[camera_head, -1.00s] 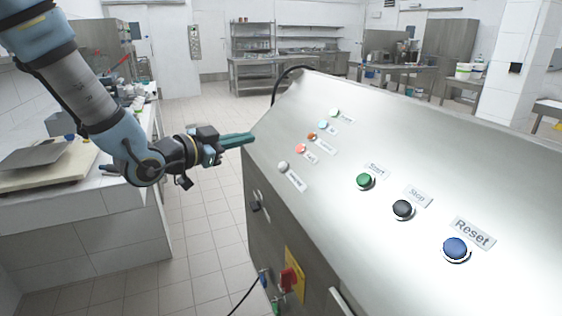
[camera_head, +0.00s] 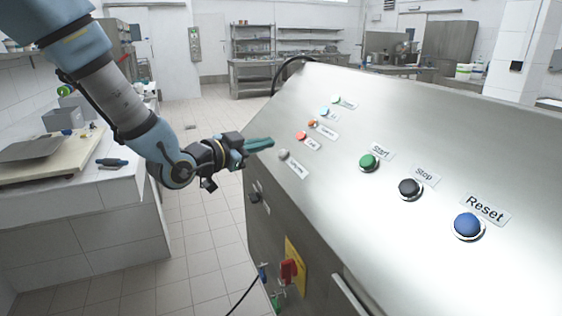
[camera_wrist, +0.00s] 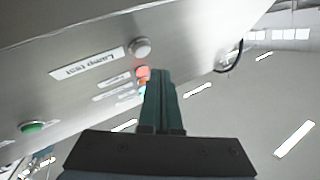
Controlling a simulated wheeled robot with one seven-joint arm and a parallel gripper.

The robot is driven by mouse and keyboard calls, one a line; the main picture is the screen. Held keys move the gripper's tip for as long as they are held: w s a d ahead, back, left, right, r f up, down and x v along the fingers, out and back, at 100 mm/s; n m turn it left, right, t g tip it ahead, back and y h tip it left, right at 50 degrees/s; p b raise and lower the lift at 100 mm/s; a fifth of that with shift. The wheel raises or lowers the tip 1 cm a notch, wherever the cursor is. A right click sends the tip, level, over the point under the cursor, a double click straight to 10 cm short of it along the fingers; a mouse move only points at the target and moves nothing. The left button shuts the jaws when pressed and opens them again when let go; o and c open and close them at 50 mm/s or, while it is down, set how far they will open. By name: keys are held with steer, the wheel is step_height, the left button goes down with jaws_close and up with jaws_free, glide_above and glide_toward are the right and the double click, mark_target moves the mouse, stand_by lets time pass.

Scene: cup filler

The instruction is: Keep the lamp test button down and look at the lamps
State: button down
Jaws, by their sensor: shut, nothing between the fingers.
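The lamp test button (camera_head: 284,155) is a small grey knob near the left edge of the sloped steel panel, with its label to the lower right. It also shows in the wrist view (camera_wrist: 139,47) beside its label (camera_wrist: 88,65). My gripper (camera_head: 270,142) is shut and empty, its green fingers just up and left of the button and apparently apart from it. Above the button runs a row of lamps: red (camera_head: 301,135), orange (camera_head: 313,123), cyan (camera_head: 324,111) and pale green (camera_head: 337,99). I cannot tell for sure whether they are lit.
Green Start (camera_head: 369,162), black Stop (camera_head: 410,188) and blue Reset (camera_head: 468,226) buttons sit further right on the panel. A red rotary switch (camera_head: 289,270) is on the front face. A tiled counter (camera_head: 90,235) stands left, with open floor between.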

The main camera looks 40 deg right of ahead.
steer(key=shift+s+d+f+b, duration=0.15)
steer(key=shift+d+f+b, duration=0.15)
steer(key=shift+d+f, duration=0.2)
steer(key=shift+f, duration=0.15)
stand_by(1.7)
steer(key=shift+s+d+f+b, duration=0.1)
steer(key=shift+d+f+b, duration=0.1)
steer(key=shift+b, duration=0.3)
steer(key=shift+s+d+f+b, duration=0.15)
steer(key=shift+d+f+b, duration=0.15)
steer(key=shift+b, duration=0.25)
stand_by(0.4)
steer(key=shift+a+r, duration=0.1)
stand_by(0.4)
steer(key=shift+w+a+r+p, duration=0.25)
steer(key=shift+a+r+p, duration=0.2)
steer(key=shift+r, duration=0.1)
